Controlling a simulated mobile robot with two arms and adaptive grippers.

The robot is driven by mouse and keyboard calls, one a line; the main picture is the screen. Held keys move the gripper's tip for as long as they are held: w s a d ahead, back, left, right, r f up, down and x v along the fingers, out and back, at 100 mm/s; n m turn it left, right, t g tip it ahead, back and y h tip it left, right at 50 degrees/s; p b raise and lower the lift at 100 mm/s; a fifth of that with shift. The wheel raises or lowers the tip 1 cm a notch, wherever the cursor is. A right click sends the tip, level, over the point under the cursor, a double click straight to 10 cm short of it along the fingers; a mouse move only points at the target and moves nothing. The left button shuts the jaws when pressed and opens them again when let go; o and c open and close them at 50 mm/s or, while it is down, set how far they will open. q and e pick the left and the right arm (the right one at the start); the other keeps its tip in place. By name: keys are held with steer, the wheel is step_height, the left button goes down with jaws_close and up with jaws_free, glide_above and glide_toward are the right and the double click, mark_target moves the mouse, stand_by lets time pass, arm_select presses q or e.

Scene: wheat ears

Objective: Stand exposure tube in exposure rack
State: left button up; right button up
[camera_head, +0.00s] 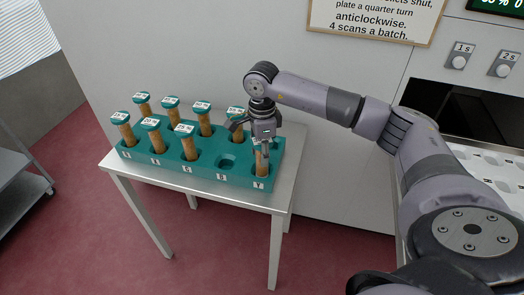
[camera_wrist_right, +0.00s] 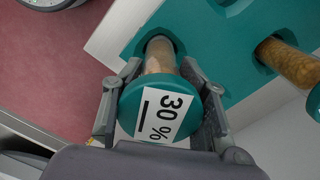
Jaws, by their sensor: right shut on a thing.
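The exposure tube (camera_head: 262,166), with amber grains and a teal cap, is at the front right hole of the teal exposure rack (camera_head: 200,173). Its cap reads "30 %" in the right wrist view (camera_wrist_right: 160,108). My right gripper (camera_head: 265,147) is shut on this tube from above, with a finger on each side of the cap. The tube's lower end appears to be inside the hole; its depth cannot be told. My left gripper is not in view.
Several other capped tubes (camera_head: 153,137) stand in the rack's two rows. The hole (camera_head: 227,161) left of the held tube is empty. The rack sits on a small white table (camera_head: 200,194) against a wall. A grey shelf cart (camera_head: 20,180) stands at the left.

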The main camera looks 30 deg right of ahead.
steer(key=shift+f+b, duration=0.35)
steer(key=shift+f, duration=0.25)
steer(key=o, duration=1.4)
step_height(320, 180, up, 12)
steer(key=shift+r, duration=0.1)
